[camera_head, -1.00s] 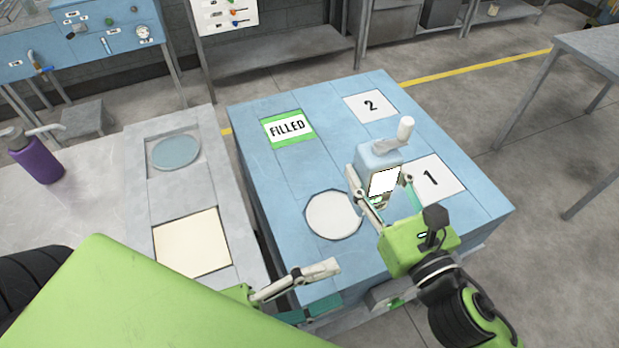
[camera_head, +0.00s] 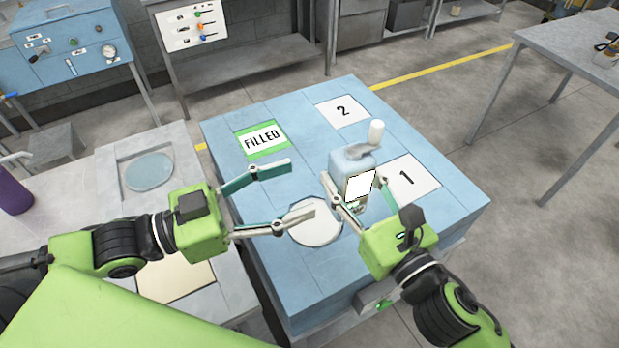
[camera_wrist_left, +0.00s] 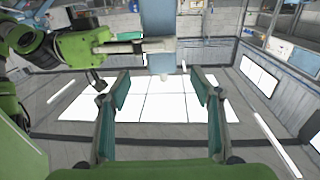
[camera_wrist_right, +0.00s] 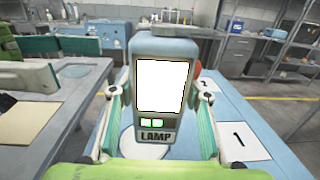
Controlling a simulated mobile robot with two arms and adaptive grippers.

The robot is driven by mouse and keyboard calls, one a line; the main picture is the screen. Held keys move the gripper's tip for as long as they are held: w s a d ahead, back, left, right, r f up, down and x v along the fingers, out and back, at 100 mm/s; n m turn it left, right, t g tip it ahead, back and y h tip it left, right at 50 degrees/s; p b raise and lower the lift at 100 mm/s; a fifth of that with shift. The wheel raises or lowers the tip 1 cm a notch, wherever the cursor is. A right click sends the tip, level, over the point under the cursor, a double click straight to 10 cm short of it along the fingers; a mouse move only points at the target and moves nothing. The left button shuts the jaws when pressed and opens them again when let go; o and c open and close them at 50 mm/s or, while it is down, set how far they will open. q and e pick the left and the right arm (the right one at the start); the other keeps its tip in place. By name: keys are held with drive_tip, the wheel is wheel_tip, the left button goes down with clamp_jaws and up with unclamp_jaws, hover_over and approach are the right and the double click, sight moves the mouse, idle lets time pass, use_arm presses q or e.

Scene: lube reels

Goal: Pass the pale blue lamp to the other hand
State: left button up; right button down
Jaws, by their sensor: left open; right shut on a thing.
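The pale blue lamp (camera_head: 351,166) is upright in my right gripper (camera_head: 357,200), with a bright white panel and a white knob on a top arm. In the right wrist view the lamp (camera_wrist_right: 153,122) fills the middle, its "LAMP" label facing the camera, with a finger on each side. My left gripper (camera_head: 299,188) is open and empty, left of the lamp and over the blue table, fingers pointing towards it. In the left wrist view the lamp (camera_wrist_left: 158,20) shows at the top, beyond the open fingers. Whether the lamp's base touches the table is hard to tell.
A grey bench with a round blue plate (camera_head: 149,172) and a purple bottle (camera_head: 13,192) stand left.

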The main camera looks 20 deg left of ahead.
sight(354, 168)
use_arm(q)
drive_tip(key=shift+x, duration=5.95)
use_arm(e)
drive_tip(key=shift+r, duration=0.1)
use_arm(q)
drive_tip(key=shift+c, duration=0.3)
drive_tip(key=shift+s, duration=0.1)
drive_tip(key=c, duration=1.4)
drive_tip(key=shift+r, duration=0.1)
drive_tip(key=shift+c, duration=0.2)
use_arm(e)
drive_tip(key=c, duration=1.1)
unclamp_jaws()
drive_tip(key=shift+o, duration=0.2)
